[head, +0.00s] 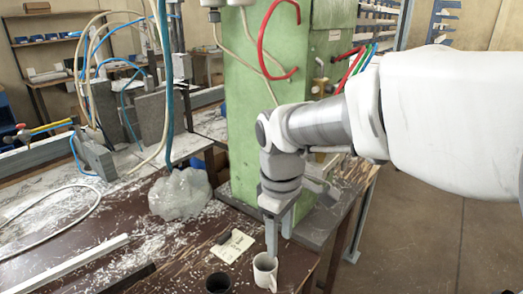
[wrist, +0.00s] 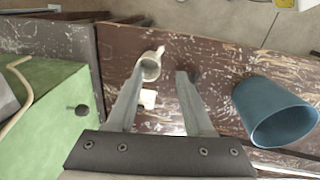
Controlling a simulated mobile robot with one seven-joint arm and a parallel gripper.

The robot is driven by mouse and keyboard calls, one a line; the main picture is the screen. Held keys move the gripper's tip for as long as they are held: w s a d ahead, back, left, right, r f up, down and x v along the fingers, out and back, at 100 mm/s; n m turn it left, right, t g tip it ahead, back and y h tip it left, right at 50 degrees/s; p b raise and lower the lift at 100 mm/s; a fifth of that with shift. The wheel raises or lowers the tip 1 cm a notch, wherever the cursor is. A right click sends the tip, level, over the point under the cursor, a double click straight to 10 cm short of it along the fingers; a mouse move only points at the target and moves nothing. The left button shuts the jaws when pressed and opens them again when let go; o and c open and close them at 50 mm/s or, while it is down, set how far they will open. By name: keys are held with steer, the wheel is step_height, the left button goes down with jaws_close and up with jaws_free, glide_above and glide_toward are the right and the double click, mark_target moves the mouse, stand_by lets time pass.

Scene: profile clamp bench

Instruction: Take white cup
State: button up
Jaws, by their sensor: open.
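The white cup (head: 265,272) stands upright near the front edge of the brown bench in the head view. It also shows in the wrist view (wrist: 151,67), with its mouth toward the camera and its handle at the upper right. My gripper (head: 277,246) points down at the cup, its fingertips by the rim. In the wrist view my gripper (wrist: 163,72) is open, with nothing held. The left fingertip overlaps the cup's left side; the right fingertip is apart from it. I cannot tell whether the left finger touches the cup.
A dark cup (head: 218,283) stands left of the white cup; a blue cup (wrist: 275,112) shows at right in the wrist view. A paper note (head: 232,246) lies behind. A green machine column (head: 248,110) rises close by. A lumpy clear bag (head: 180,193) and metal profiles (head: 70,262) lie left.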

steer(key=f, duration=0.1)
steer(key=b, duration=0.3)
glide_toward(268, 276)
steer(key=f, duration=0.2)
steer(key=s+d+f, duration=0.1)
steer(key=d+f, duration=0.1)
steer(key=f, duration=0.1)
steer(key=shift+s+f, duration=0.3)
steer(key=shift+s, duration=0.1)
steer(key=shift+f+b, duration=0.65)
steer(key=shift+f, duration=2.05)
steer(key=shift+c, duration=0.2)
jaws_close()
